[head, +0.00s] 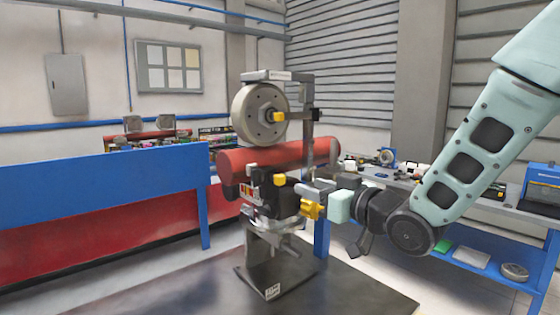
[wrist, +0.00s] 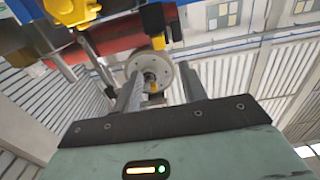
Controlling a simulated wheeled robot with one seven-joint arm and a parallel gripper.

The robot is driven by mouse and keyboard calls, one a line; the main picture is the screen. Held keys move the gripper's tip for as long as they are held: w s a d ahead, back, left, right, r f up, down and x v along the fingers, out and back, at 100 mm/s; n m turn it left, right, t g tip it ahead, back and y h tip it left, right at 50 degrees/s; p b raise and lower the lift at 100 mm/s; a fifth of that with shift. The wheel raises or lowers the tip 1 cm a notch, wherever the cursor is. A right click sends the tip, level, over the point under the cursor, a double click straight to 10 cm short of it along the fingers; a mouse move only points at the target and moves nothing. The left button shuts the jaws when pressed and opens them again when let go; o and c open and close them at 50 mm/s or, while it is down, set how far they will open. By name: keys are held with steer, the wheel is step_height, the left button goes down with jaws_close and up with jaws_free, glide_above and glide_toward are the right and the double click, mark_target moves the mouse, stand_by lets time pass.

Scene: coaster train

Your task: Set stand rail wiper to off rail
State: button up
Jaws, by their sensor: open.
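The stand (head: 268,265) stands upright on a dark base. It carries a red rail tube (head: 262,158), a grey wheel (head: 256,112) above it, and dark fittings with yellow parts below. I cannot tell for sure which fitting is the rail wiper; one yellow block (head: 310,210) sits at the right side, close to my gripper. My gripper (head: 312,188) is open at the stand's right side; contact cannot be made out. In the wrist view its two fingers (wrist: 162,80) are apart, with the wheel (wrist: 133,64) beyond them. Yellow parts (wrist: 72,10) and the red tube (wrist: 108,38) are above.
A blue barrier (head: 100,195) with red below is at left. A workbench (head: 420,185) with small items and a blue lower shelf (head: 480,265) is behind at right. The dark platform (head: 330,290) is bare in front of the stand.

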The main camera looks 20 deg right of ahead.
mark_target(283, 177)
steer(key=p+x, duration=0.3)
steer(key=x, duration=0.8)
steer(key=shift+w+a, duration=0.1)
steer(key=shift+w, duration=0.15)
